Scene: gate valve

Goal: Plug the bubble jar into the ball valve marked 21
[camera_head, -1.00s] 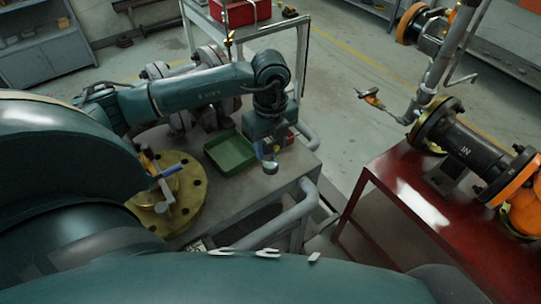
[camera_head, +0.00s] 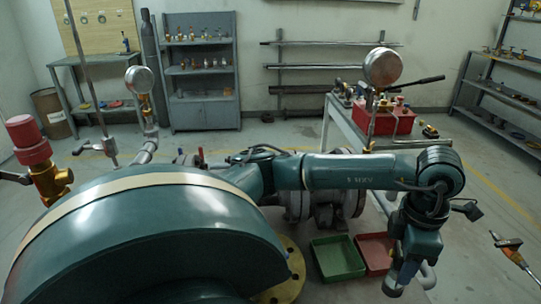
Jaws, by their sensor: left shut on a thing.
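My left arm reaches across from the left, and its left gripper (camera_head: 398,284) points down at the lower right. It is shut on a small bluish, glassy thing (camera_head: 405,271), which looks like the bubble jar; the fingers hide much of it. A small valve with an orange part (camera_head: 511,251) shows at the right edge, apart from the gripper and to its right. I cannot read a 21 on it, so I cannot tell if it is the ball valve of the task. My right gripper is not in view.
A green tray (camera_head: 338,258) and a red tray (camera_head: 375,253) lie left of the gripper. A yellow flange (camera_head: 290,275) is further left. Floor between gripper and small valve looks clear.

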